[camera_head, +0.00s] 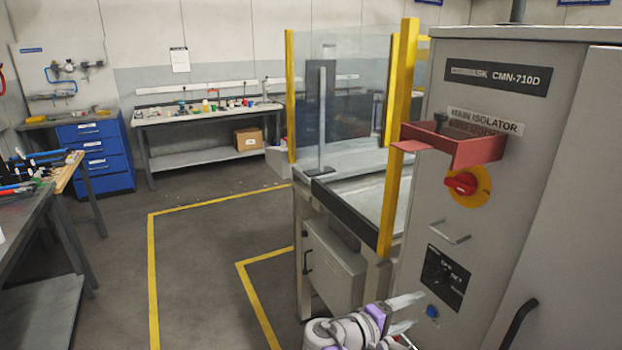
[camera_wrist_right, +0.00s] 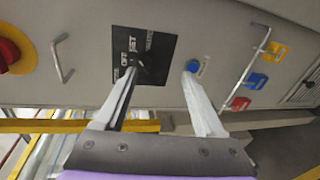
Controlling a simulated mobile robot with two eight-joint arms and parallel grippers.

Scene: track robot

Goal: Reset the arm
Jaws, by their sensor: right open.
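The grey cabinet (camera_head: 505,160) marked CMN-710D carries a black switch plate (camera_head: 446,278) with a dark knob; the plate also shows in the right wrist view (camera_wrist_right: 158,48). A round blue button (camera_head: 432,311) sits below the plate in the head view and right of it in the wrist view (camera_wrist_right: 193,66). My right gripper (camera_head: 418,308) is open and empty in front of this panel. In the wrist view its fingers (camera_wrist_right: 160,74) are spread, one tip overlapping the knob and the other just below the blue button. I cannot tell whether either touches. My left gripper is not in view.
A red-and-yellow isolator switch (camera_head: 462,184), a red bracket (camera_head: 478,150) and a metal handle (camera_head: 449,233) project from the cabinet. A glass-walled cell with yellow posts (camera_head: 398,140) stands beside it. Yellow-lined floor (camera_head: 200,260) is clear at left.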

